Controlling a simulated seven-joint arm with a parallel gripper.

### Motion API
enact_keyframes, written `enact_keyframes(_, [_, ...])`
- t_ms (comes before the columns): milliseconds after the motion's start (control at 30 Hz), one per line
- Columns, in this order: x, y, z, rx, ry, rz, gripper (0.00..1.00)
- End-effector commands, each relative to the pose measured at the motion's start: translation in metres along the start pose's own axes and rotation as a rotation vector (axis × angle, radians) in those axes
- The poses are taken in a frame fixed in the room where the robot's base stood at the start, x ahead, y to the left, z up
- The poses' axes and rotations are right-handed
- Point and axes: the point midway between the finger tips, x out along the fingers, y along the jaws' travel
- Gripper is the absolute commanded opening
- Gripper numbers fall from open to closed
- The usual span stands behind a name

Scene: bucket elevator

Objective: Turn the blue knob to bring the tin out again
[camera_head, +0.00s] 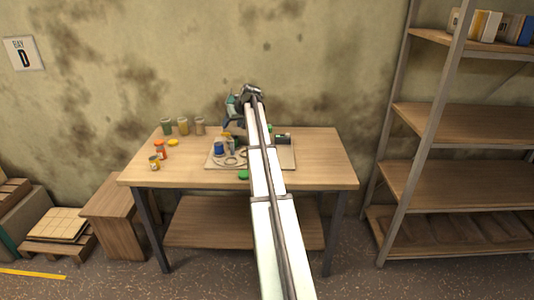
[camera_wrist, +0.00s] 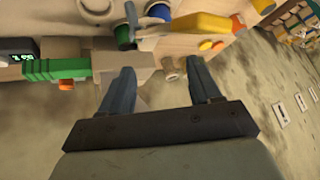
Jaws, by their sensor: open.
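My gripper (camera_head: 236,121) is above the back of the board on the table, partly hidden by my own arm. In the wrist view its two blue-grey fingers (camera_wrist: 162,88) stand well apart with no object held between them. A blue round part (camera_head: 219,148) stands on the left of the board; I cannot tell for sure that it is the knob. I cannot make out the tin inside the elevator.
The board (camera_head: 285,158) lies on the wooden table (camera_head: 325,165). Several jars (camera_head: 183,126) stand at the back left, with small orange-marked containers (camera_head: 160,148) nearer. A green part (camera_wrist: 58,68) and a yellow part (camera_wrist: 195,24) crowd the wrist view. The table's right side is clear.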

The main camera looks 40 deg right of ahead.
Motion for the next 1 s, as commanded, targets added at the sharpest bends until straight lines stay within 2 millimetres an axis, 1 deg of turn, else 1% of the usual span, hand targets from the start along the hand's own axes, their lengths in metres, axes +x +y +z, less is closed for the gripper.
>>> enact_keyframes(33, [-0.006,0.029,0.011,-0.022,-0.033,0.023,0.63])
enact_keyframes(100, [-0.014,0.062,0.029,-0.062,-0.084,0.047,0.63])
enact_keyframes(200, [-0.025,0.102,0.052,-0.109,-0.150,0.070,0.63])
enact_keyframes(300, [-0.034,0.130,0.071,-0.142,-0.202,0.083,0.63])
enact_keyframes(333, [-0.036,0.136,0.075,-0.149,-0.213,0.084,0.63])
enact_keyframes(400, [-0.040,0.146,0.082,-0.162,-0.234,0.088,0.63])
enact_keyframes(467, [-0.041,0.152,0.086,-0.169,-0.245,0.089,0.63])
enact_keyframes(567, [-0.038,0.155,0.090,-0.173,-0.253,0.089,0.63])
enact_keyframes(633, [-0.032,0.156,0.091,-0.174,-0.253,0.089,0.63])
enact_keyframes(767, [-0.015,0.157,0.095,-0.173,-0.253,0.088,0.63])
enact_keyframes(1000, [0.027,0.162,0.105,-0.173,-0.252,0.088,0.63])
